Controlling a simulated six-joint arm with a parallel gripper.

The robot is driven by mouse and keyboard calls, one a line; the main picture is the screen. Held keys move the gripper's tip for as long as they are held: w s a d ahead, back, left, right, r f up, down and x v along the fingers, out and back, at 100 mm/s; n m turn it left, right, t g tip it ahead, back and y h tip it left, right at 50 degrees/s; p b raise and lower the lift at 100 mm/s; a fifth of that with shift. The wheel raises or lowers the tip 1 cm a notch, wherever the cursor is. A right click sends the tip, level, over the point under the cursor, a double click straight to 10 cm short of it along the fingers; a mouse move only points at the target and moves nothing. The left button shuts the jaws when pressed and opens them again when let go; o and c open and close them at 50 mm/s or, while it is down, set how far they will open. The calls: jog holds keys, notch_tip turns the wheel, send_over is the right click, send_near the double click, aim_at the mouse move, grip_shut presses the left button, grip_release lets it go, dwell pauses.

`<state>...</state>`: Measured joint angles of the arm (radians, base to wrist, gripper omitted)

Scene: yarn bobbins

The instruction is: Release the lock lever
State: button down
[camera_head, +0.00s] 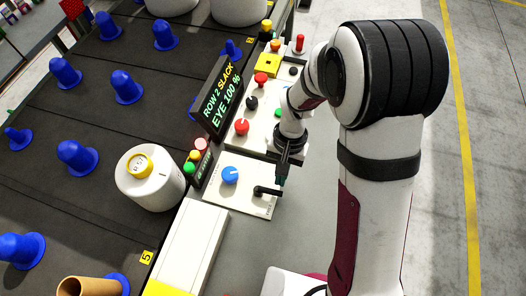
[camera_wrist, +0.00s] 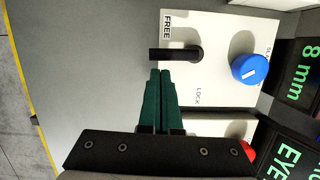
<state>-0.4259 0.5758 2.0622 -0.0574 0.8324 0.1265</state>
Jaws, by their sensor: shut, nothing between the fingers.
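The black lock lever (camera_head: 267,191) is on a white panel (camera_head: 229,203) at the bench edge. In the wrist view the lever (camera_wrist: 174,54) reaches left from its round pivot and overhangs the panel's edge. It lies just below the word FREE and well above the word LOCK. My gripper (camera_head: 281,181) is over the panel's right edge beside the lever. In the wrist view its green fingers (camera_wrist: 161,72) are together and empty, their tips just below the lever bar. I cannot tell whether they touch it.
A blue knob (camera_wrist: 249,69) is on the same panel, right of the lever in the wrist view. A dark display (camera_head: 219,95) and panels with a red knob (camera_head: 242,127) stand behind. A white bobbin (camera_head: 150,180) is at left. Bare floor (camera_head: 495,130) lies right.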

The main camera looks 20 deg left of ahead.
jog(key=w, duration=0.1)
jog(key=w+r, duration=0.1)
jog(key=w, duration=0.1)
jog(key=shift+w, duration=0.3)
jog(key=v, duration=0.9)
jog(key=shift+a+r, duration=0.2)
jog(key=shift+r, duration=0.1)
jog(key=shift+s, duration=0.1)
jog(key=s+d+r+m+t, duration=0.1)
jog(key=s+d+r+m, duration=0.1)
jog(key=s+d, duration=0.3)
jog(key=s+d+r+m+t+y, duration=0.1)
jog(key=s+d+r+m, duration=0.2)
jog(key=s, duration=1.1)
jog(key=d+r, duration=0.2)
jog(key=d, duration=0.1)
jog(key=shift+s+d+y, duration=0.15)
jog(key=shift+d+y, duration=0.1)
jog(key=shift+y, duration=0.05)
